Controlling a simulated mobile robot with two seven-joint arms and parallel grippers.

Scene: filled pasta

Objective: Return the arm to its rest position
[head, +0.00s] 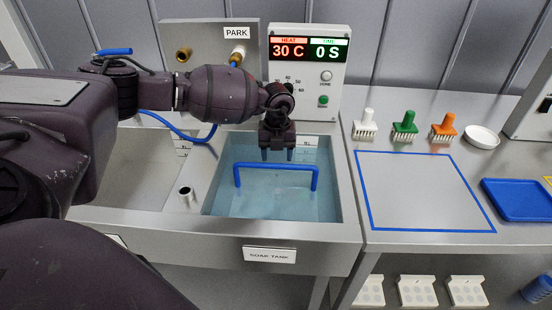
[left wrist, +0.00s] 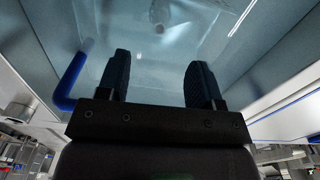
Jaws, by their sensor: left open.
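My left arm reaches in from the left in the head view, and its gripper (head: 277,155) points down above the soak tank (head: 347,195). The gripper is open and empty. A blue handle (head: 276,166) stands up in the tank just below the fingertips. One side of the blue handle (left wrist: 72,82) shows left of the fingers in the left wrist view, outside the jaws. My right gripper is in neither view.
A control panel (head: 307,100) reading 30 C and 0 S stands behind the tank. White (head: 365,123), green (head: 405,125) and orange (head: 444,127) brushes stand on the right counter. A blue tray (head: 517,200) lies at far right. The blue-outlined area (head: 420,190) is bare.

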